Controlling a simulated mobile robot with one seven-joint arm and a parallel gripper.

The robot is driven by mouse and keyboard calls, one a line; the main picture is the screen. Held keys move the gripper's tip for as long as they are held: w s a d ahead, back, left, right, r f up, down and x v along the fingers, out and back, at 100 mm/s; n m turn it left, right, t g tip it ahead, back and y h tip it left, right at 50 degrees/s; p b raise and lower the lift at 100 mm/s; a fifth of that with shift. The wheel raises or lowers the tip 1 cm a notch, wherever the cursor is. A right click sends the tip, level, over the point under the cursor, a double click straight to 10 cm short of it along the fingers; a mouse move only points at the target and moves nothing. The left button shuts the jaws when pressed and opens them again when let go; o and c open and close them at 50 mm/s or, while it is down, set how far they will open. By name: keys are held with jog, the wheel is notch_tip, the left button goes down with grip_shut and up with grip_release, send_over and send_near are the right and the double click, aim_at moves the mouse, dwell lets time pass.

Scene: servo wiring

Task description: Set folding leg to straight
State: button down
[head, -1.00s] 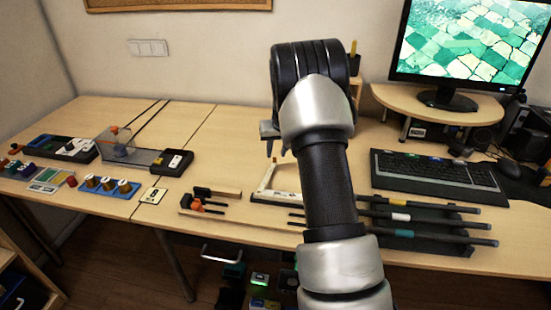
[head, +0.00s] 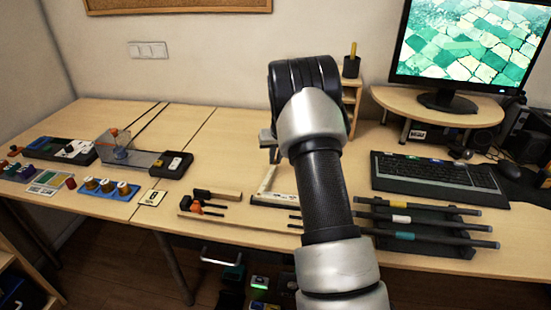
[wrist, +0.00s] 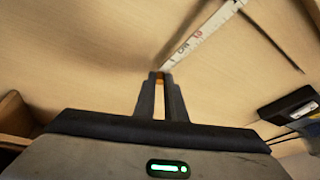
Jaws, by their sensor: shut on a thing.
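The folding leg is a pale, narrow bar (head: 267,181) on the table. It runs back from a pale base strip (head: 275,200), making an angled corner with it. In the wrist view the pale bar (wrist: 196,38), with dark and reddish marks, runs from the fingertips up to the right. My gripper (head: 272,157) is at the bar's far end, and my arm covers part of this area in the head view. In the wrist view my gripper's two dark fingers (wrist: 160,78) are close together, shut on the bar's near end.
A rack with dark rods (head: 430,230) and a keyboard (head: 440,178) lie right of my arm. Black-and-orange tools (head: 205,203) lie left of the leg. The table between them and the wall is mostly bare.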

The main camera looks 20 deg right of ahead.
jog(key=shift+a, duration=0.1)
jog(key=shift+w+a+f+n, duration=0.1)
jog(key=shift+w+a+n, duration=0.3)
jog(key=w+a+n+y, duration=0.1)
jog(key=a+n, duration=0.1)
jog(key=a, duration=0.1)
jog(key=w+a+n+y+b, duration=0.1)
jog(key=a+n, duration=0.1)
jog(key=a, duration=0.2)
jog(key=w+a+n+y, duration=0.1)
jog(key=a+n+y, duration=0.1)
jog(key=a+n, duration=0.1)
jog(key=shift+w+a+r+g+b, duration=0.15)
jog(key=shift+a+r+g+b, duration=0.1)
jog(key=shift+a+g+b, duration=0.1)
jog(key=s+a+n+g+y, duration=0.1)
jog(key=a+n, duration=0.1)
jog(key=a, duration=0.1)
jog(key=s+a+n, duration=0.1)
jog(key=a+n, duration=0.2)
jog(key=s+a+r+n+g+y, duration=0.1)
jog(key=a+n, duration=0.1)
jog(key=a, duration=0.2)
jog(key=shift+s+a+r+n+g+y, duration=0.1)
jog(key=shift+s+n+g+y, duration=0.2)
jog(key=shift+s+g, duration=0.05)
jog(key=shift+s+a+r+n+g, duration=0.15)
jog(key=shift+s+a+n+g, duration=0.25)
jog(key=shift+s+a+n, duration=0.55)
jog(key=shift+w, duration=0.1)
